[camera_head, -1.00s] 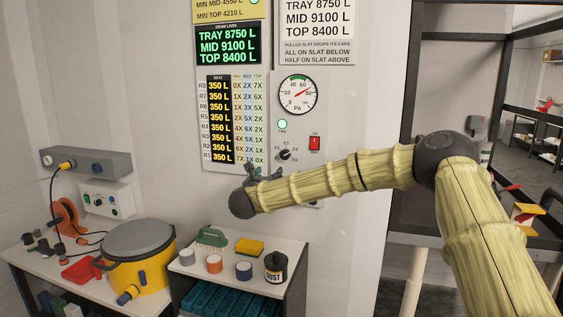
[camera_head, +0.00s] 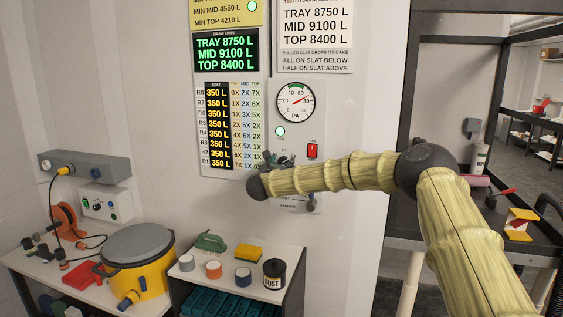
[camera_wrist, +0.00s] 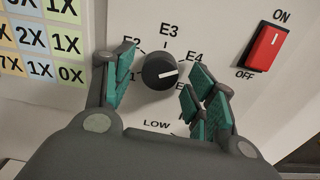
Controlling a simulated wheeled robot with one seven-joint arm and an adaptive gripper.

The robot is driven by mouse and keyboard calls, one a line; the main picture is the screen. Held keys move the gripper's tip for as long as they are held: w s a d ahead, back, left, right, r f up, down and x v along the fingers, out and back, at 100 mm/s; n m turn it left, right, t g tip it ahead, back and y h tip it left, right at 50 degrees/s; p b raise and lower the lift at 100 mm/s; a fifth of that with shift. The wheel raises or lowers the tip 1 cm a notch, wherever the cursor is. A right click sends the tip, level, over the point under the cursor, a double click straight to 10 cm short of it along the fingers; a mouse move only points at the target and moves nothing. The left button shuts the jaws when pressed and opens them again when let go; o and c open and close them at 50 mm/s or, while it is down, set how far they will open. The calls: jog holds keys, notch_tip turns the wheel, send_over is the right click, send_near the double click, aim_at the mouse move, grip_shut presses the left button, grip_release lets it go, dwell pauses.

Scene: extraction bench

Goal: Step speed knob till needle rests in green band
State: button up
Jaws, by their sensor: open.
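The speed knob (camera_wrist: 158,72) is round and black with a white pointer line, seen in the wrist view. Its pointer faces right and slightly up, toward the E4 side of the dial. My gripper (camera_wrist: 161,66) is open, with teal-padded fingers on the left and right of the knob; I cannot tell whether they touch it. In the head view my gripper (camera_head: 278,160) covers most of the knob. The round PA gauge (camera_head: 296,101) is above, with a green band at its top. Its red needle points up and right, to the right of the green band.
A red rocker switch (camera_wrist: 268,48) is right of the knob, beside the ON and OFF labels; it also shows in the head view (camera_head: 313,151). A green lamp (camera_head: 280,131) glows under the gauge. A shelf (camera_head: 215,262) with rolls and a dust tin stands below.

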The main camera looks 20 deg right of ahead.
jog(key=shift+w+d, duration=0.15)
jog(key=shift+w, duration=0.1)
jog(key=c, duration=1)
jog(key=shift+f+n+b, duration=0.15)
jog(key=shift+n+b, duration=0.15)
jog(key=shift+b, duration=0.2)
